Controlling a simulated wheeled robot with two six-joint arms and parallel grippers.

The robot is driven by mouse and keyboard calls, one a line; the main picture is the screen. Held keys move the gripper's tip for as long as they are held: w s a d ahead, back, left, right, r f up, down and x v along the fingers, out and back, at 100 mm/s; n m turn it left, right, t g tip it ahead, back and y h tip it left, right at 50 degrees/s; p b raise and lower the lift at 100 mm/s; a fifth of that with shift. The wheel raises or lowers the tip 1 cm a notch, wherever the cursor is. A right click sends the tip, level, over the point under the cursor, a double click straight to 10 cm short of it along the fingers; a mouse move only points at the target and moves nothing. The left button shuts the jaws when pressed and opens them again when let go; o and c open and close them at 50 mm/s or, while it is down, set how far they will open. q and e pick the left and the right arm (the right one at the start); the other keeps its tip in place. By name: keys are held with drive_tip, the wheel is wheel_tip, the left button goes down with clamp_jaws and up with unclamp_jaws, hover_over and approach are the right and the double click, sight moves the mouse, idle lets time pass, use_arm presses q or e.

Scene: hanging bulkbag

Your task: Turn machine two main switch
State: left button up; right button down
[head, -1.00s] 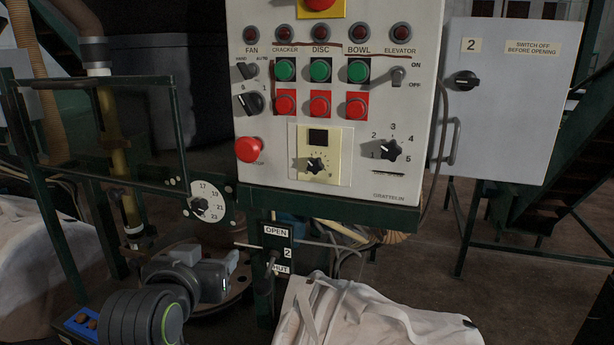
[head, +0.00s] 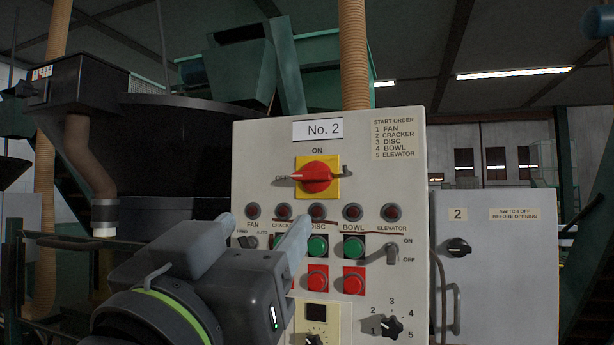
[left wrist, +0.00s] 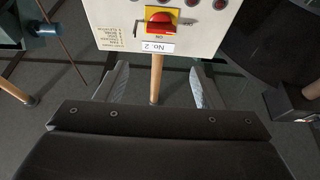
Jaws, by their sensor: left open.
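The main switch (head: 317,177) of machine No. 2 is a red rotary handle on a yellow plate, near the top of the grey control panel (head: 250,150). Its handle lies horizontal, with OFF at its left and ON above. It also shows upside down at the top of the left wrist view (left wrist: 160,20). My left gripper (head: 268,224) is open and empty, below and left of the switch and apart from it, its fingers covering part of the panel's left buttons. In the left wrist view the switch lies beyond the fingertips (left wrist: 158,72), between them sideways. My right gripper is not in view.
Below the switch are a row of dark red lamps, green buttons (head: 318,247), red buttons (head: 317,279) and a toggle (head: 392,253). A grey cabinet (head: 510,270) with a black knob stands at the right. A corrugated pipe (head: 354,60) rises behind the panel.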

sight(310, 175)
use_arm(q)
drive_tip(key=p+x, duration=0.7)
drive_tip(key=x, duration=0.8)
drive_tip(key=shift+w+d+r, duration=0.15)
drive_tip(key=shift+w+r, duration=0.05)
drive_tip(key=shift+w, duration=0.45)
drive_tip(key=shift+c, duration=0.3)
drive_tip(key=c, duration=0.6)
drive_tip(key=shift+c, duration=0.2)
